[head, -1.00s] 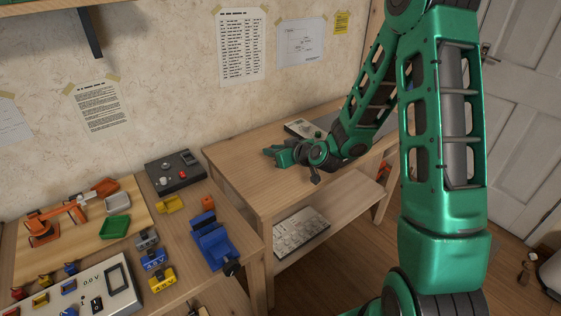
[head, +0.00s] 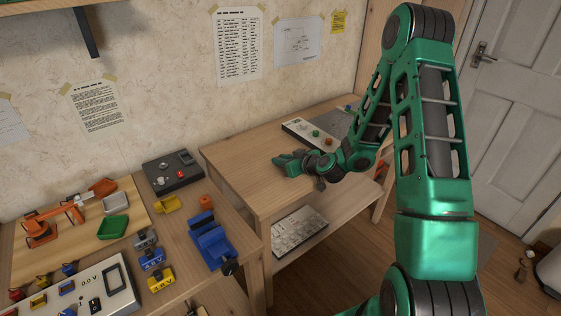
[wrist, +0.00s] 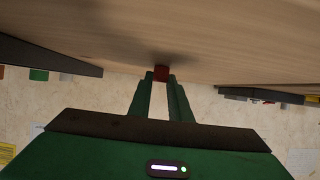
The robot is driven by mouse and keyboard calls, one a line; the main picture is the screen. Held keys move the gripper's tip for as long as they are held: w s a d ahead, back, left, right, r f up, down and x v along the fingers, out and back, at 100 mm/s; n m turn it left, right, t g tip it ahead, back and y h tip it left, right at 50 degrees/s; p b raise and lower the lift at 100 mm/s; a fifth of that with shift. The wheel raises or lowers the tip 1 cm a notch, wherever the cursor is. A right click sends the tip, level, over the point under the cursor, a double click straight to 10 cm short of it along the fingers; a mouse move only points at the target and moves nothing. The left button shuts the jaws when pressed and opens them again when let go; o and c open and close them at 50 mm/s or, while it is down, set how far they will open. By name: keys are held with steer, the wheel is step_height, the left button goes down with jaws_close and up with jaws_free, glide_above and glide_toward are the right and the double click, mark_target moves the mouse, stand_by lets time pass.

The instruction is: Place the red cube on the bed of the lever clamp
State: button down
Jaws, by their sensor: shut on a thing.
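The cube cannot be made out in the head view. I cannot pick out the lever clamp with certainty in either view.
The right-hand table (head: 232,150) has clear wood around my gripper. A button panel (head: 312,136) lies behind it.

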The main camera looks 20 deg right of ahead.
steer(key=c, duration=1.6)
jaws_free()
steer(key=shift+c, duration=0.2)
steer(key=v, duration=1.2)
steer(key=shift+r, duration=0.15)
